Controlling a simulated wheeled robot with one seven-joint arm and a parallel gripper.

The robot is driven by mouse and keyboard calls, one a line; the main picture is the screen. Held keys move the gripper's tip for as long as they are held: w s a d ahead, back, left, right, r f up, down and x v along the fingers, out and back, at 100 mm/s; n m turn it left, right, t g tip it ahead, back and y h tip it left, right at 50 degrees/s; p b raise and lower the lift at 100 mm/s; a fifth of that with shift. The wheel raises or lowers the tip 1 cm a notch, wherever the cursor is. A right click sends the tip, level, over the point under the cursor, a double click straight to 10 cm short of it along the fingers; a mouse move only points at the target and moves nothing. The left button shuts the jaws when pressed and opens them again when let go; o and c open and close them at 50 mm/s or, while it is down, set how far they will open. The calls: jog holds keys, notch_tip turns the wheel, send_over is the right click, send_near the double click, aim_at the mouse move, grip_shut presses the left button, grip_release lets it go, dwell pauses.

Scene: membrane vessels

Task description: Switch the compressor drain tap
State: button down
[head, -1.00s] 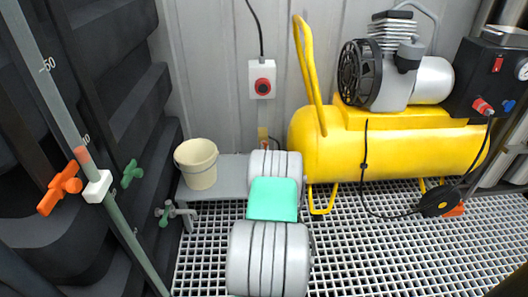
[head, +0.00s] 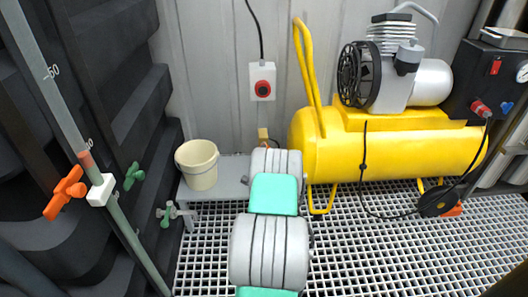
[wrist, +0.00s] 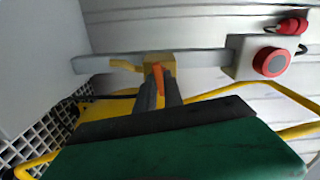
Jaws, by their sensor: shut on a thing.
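The drain tap has a small yellow body (head: 263,134) on a grey strip at the wall, below the red-button box, left of the yellow compressor (head: 390,145). In the wrist view the yellow body (wrist: 155,62) shows with an orange lever (wrist: 158,80) in front of it. My gripper (wrist: 158,94) has its two dark fingers on either side of the orange lever and is shut on it. In the head view my grey and teal arm hides the gripper and most of the lever.
A grey box with a red button (head: 262,82) is on the wall above the tap; it also shows in the wrist view (wrist: 268,60). A cream bucket (head: 197,164) stands on a grey bench to the left. Green and orange valves are at far left. Open grating floor lies right.

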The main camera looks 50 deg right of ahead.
jog(key=shift+s+m, duration=0.1)
jog(key=shift+m, duration=0.9)
jog(key=c, duration=1.5)
grip_release()
jog(key=shift+o, duration=0.2)
jog(key=p+v, duration=0.1)
jog(key=v, duration=0.6)
jog(key=shift+s+a, duration=0.25)
jog(key=shift+a, duration=0.05)
